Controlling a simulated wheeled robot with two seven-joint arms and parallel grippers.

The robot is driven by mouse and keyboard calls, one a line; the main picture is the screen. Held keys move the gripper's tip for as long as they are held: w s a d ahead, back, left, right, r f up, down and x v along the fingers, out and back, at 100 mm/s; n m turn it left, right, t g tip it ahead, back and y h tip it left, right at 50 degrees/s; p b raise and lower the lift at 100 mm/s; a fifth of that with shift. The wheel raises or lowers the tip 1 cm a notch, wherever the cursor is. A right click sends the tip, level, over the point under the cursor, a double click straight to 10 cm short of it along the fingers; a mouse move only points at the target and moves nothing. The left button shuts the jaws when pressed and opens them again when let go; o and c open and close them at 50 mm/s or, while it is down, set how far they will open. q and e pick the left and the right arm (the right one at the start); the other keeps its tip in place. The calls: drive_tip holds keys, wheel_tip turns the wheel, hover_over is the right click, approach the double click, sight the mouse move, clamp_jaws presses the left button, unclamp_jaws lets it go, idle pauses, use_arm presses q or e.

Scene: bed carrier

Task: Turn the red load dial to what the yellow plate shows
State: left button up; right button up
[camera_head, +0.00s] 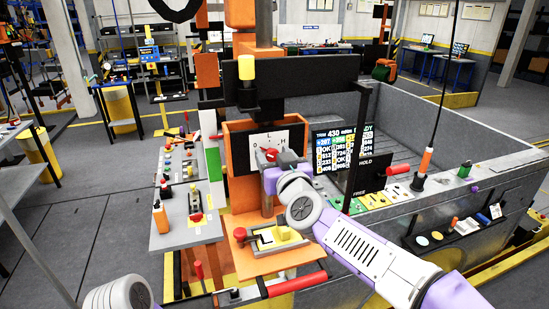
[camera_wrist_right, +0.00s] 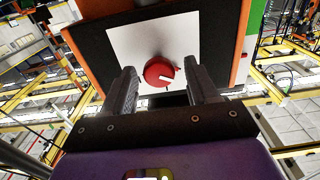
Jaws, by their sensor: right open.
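The red load dial (camera_wrist_right: 156,69) is a round knob on a white plate (camera_wrist_right: 125,42) set in a dark panel with an orange surround. Its white pointer mark points right and slightly down in the wrist view. The dial (camera_head: 271,154) also shows in the head view, partly behind my right arm, with letters on the white plate around it. My right gripper (camera_wrist_right: 161,76) is open, with one finger on each side of the dial; contact cannot be told. I cannot make out which yellow plate gives the setting. My left gripper does not show; only my left arm is at the lower left.
A grey shelf (camera_head: 160,240) with red controls stands left of the orange column.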

drive_tip(key=shift+c, duration=0.4)
drive_tip(key=c, duration=0.9)
drive_tip(key=shift+m, duration=0.3)
drive_tip(key=m, duration=0.5)
drive_tip(key=shift+d+m, duration=0.15)
drive_tip(key=shift+m, duration=0.15)
drive_tip(key=m+b, duration=0.1)
drive_tip(key=m, duration=0.4)
drive_tip(key=shift+f, duration=0.1)
drive_tip(key=shift+m, duration=0.4)
